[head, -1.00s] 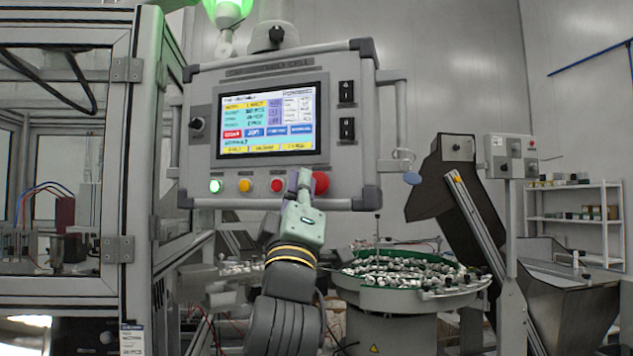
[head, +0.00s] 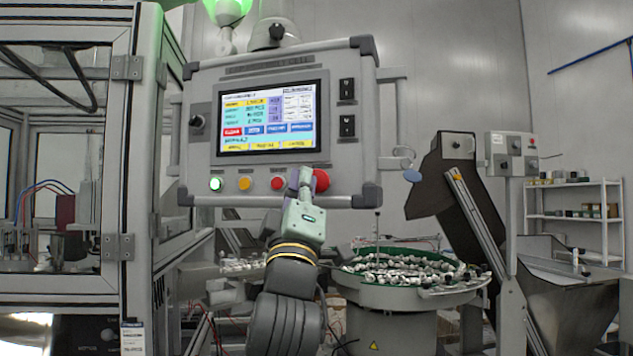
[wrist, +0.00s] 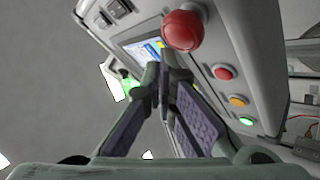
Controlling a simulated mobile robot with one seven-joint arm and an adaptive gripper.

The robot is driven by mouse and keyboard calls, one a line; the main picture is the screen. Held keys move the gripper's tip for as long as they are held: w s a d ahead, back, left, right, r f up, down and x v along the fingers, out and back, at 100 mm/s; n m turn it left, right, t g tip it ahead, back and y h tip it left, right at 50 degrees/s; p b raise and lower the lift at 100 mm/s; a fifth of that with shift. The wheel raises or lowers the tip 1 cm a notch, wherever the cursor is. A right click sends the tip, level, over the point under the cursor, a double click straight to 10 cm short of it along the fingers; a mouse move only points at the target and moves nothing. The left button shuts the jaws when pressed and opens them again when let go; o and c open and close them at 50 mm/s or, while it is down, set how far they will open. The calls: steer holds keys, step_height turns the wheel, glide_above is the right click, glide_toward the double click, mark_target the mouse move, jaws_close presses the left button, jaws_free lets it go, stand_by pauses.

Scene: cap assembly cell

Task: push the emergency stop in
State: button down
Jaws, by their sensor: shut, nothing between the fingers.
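The emergency stop is a large red mushroom button (head: 321,181) at the lower right of the control panel, partly hidden behind my gripper (head: 305,175) in the head view. In the wrist view the red button (wrist: 183,30) stands out from the panel face, just beyond the fingertips. My gripper (wrist: 163,70) is shut and empty, with its fingers pointing at the panel. Its tips lie close to the button; I cannot tell whether they touch it.
The panel (head: 225,172) also carries a green lit button (head: 216,184), a yellow one (head: 245,183) and a smaller red one (head: 277,183) left of my gripper. A touchscreen (head: 267,117) sits above. A bowl feeder (head: 400,295) stands below right.

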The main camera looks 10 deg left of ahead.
steer(key=shift+w, duration=0.15)
stand_by(0.4)
steer(key=shift+w, duration=0.3)
steer(key=shift+w+d, duration=0.1)
steer(key=shift+w, duration=0.4)
stand_by(0.7)
steer(key=shift+s, duration=0.9)
steer(key=shift+s, duration=0.1)
steer(key=s, duration=0.5)
steer(key=shift+a, duration=0.25)
steer(key=shift+y+b, duration=0.3)
